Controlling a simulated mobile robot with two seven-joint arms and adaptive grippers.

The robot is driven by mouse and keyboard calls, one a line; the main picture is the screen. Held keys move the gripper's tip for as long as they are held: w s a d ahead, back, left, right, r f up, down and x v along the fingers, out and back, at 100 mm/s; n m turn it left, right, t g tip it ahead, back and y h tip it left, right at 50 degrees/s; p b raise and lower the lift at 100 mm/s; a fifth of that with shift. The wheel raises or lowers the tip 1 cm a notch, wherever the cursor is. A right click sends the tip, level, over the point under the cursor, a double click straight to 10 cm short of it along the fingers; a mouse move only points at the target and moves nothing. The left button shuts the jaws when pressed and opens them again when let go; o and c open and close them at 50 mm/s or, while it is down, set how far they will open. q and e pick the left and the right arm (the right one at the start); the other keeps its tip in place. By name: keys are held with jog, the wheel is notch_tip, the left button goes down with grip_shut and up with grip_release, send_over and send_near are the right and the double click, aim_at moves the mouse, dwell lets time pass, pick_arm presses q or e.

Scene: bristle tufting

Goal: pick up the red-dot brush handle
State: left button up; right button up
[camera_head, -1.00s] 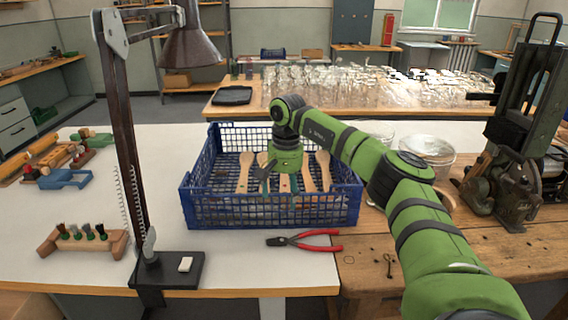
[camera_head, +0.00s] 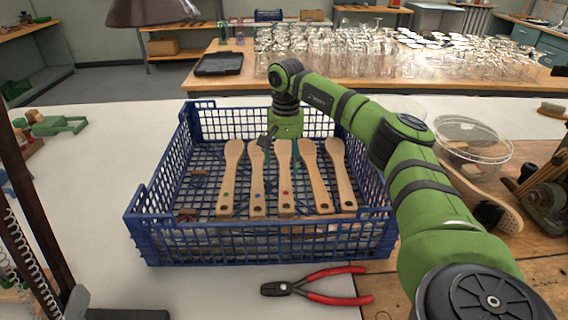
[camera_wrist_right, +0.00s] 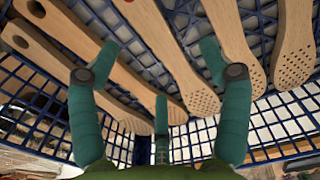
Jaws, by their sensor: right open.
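The red-dot brush handle (camera_head: 285,181) is the middle one of several pale wooden handles in the blue crate (camera_head: 258,250). Its red dot shows near its front end, and my gripper is at its far end. My right gripper (camera_head: 274,150) reaches into the crate from the far side, by the far ends of the blue-dot and red-dot handles. In the right wrist view its teal fingers (camera_wrist_right: 160,82) are spread open and empty, with a wooden handle (camera_wrist_right: 170,45) crossing between them. My left gripper is not in view.
The green-dot (camera_head: 229,178) and blue-dot (camera_head: 257,180) handles lie to the left. Two more handles lie to the right. Red-handled pliers (camera_head: 318,286) lie in front of the crate. A round clear container (camera_head: 472,145) stands to the right. Glassware covers the back table.

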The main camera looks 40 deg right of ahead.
aim_at(288, 176)
jog(key=shift+s+d+f, duration=0.15)
jog(key=shift+d+f, duration=0.05)
jog(key=shift+f, duration=0.9)
jog(key=shift+d+f, duration=0.2)
jog(key=shift+f, duration=1.4)
jog(key=c, duration=1.3)
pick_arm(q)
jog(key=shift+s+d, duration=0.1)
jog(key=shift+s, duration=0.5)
